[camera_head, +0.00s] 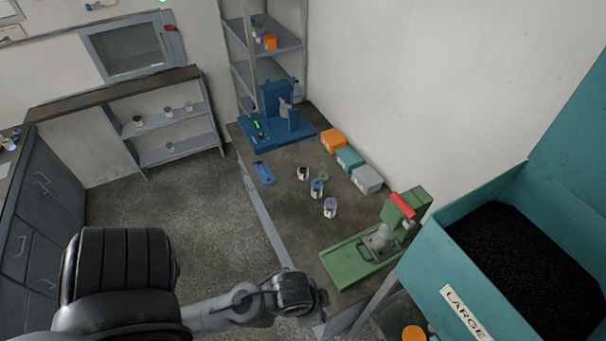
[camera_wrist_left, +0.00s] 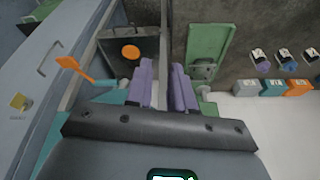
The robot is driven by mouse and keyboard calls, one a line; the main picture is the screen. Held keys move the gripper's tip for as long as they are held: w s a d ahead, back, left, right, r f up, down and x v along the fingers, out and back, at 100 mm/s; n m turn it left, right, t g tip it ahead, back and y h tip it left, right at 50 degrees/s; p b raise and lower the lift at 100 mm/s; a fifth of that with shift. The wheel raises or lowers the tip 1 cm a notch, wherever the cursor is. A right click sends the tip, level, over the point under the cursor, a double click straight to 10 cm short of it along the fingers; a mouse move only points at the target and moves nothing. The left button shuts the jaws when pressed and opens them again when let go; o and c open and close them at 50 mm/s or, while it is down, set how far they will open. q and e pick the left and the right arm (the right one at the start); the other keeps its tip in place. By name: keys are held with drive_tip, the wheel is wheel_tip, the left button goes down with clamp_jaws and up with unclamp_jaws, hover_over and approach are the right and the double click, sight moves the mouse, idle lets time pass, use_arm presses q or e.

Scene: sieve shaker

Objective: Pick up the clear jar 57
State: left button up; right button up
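Several small jars stand on the dark bench top in the head view: a dark-topped jar (camera_head: 303,173), a green-lidded jar (camera_head: 323,177), a blue-lidded jar (camera_head: 317,188) and a purple-lidded jar (camera_head: 331,208). Their labels are too small to read, so I cannot tell which is jar 57. Some jars also show at the right of the left wrist view (camera_wrist_left: 262,61). My left gripper (camera_wrist_left: 161,88) has two purple fingers apart with nothing between them. In the head view its arm reaches the bench's front edge, short of the jars. My right gripper is not in view.
A green press (camera_head: 350,262) stands right of the jars. Orange, teal and grey boxes (camera_head: 367,179) line the wall, and a blue machine (camera_head: 280,120) stands at the back. A large teal bin (camera_head: 430,265) of black grains fills the right.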

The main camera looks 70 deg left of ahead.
use_arm(q)
drive_tip(key=o, duration=1.1)
